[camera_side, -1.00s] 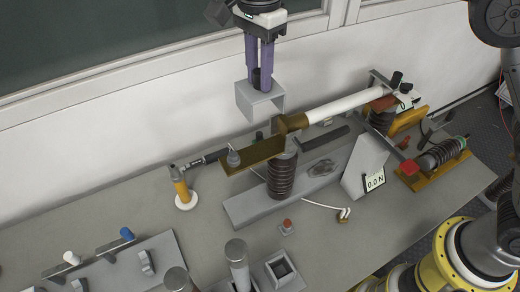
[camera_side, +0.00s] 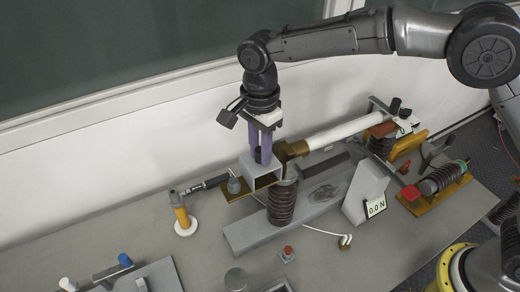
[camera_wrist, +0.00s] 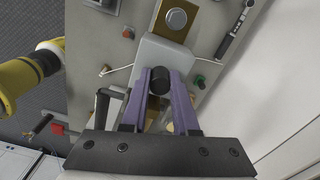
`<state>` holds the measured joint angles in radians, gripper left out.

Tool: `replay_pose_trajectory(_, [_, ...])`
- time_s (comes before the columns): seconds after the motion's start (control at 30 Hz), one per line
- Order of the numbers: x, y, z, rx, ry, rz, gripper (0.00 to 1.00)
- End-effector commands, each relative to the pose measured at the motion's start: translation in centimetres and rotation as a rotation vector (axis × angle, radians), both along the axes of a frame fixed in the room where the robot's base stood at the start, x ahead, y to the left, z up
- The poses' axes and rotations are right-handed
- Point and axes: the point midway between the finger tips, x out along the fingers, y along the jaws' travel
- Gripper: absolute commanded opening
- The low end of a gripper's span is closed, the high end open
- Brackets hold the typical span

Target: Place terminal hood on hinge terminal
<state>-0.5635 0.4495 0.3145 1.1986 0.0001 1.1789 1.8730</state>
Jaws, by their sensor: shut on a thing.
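The terminal hood (camera_side: 266,168) is a light grey, open-ended box with a black knob on top. It also shows from above in the wrist view (camera_wrist: 160,50). My gripper (camera_side: 260,158) has two purple fingers shut on the hood's black knob (camera_wrist: 160,80). The hinge terminal (camera_side: 234,194) appears to be the flat brass plate on top of the dark ribbed insulator (camera_side: 282,203). The hood is over the plate's middle and hides part of it. I cannot tell whether they touch. The plate's bolted end shows beyond the hood in the wrist view (camera_wrist: 176,17).
A white fuse tube (camera_side: 343,133) runs from the brass fitting to the right. An orange-and-white post (camera_side: 184,215) stands at left.

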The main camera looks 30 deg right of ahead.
Motion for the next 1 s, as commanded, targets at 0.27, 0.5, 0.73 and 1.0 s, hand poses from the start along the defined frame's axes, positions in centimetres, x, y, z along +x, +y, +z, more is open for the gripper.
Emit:
replay_pose_trajectory(0.27, [0.01, 0.0, -0.13, 0.0, -0.001, 0.0, 0.0])
replay_pose_trajectory(0.5, [0.01, 0.0, -0.48, 0.0, 0.0, 0.0, 0.44])
replay_pose_trajectory(0.73, [0.0, 0.0, -0.47, 0.0, 0.0, 0.0, 0.58])
replay_pose_trajectory(1.0, [0.06, 0.04, 0.46, 0.002, -0.003, 0.0, 0.58])
